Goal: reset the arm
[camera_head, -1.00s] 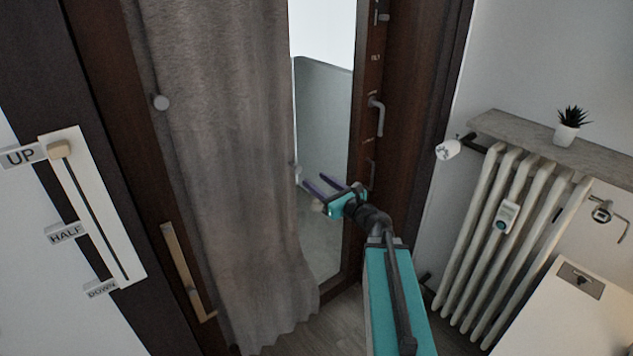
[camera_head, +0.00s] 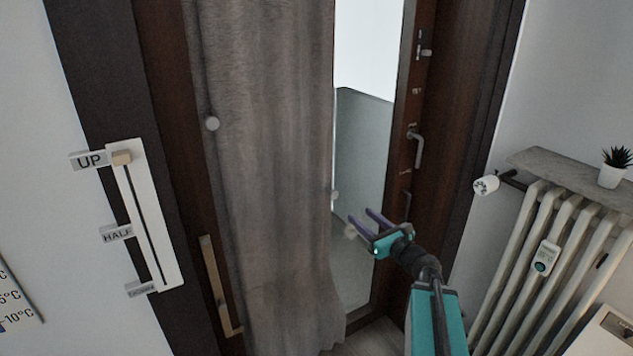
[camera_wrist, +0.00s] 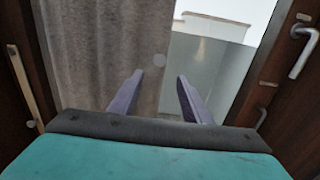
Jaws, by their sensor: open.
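My gripper (camera_head: 367,222) is open and empty, its two purple fingers spread apart in front of the glass door. In the wrist view my gripper (camera_wrist: 160,92) also shows open, with nothing between the fingers. My teal arm reaches up from the lower right of the head view. The fingers point toward the edge of the grey curtain (camera_head: 270,150) and the glass, and I cannot tell the exact distance to them.
The door handle (camera_head: 416,148) is right of my gripper. A radiator (camera_head: 535,250) with a valve knob (camera_head: 486,185) stands right, under a shelf (camera_head: 570,170) bearing a potted plant (camera_head: 614,168). A slider panel (camera_head: 150,220) marked UP, HALF and DOWN is left, its knob (camera_head: 122,158) at UP.

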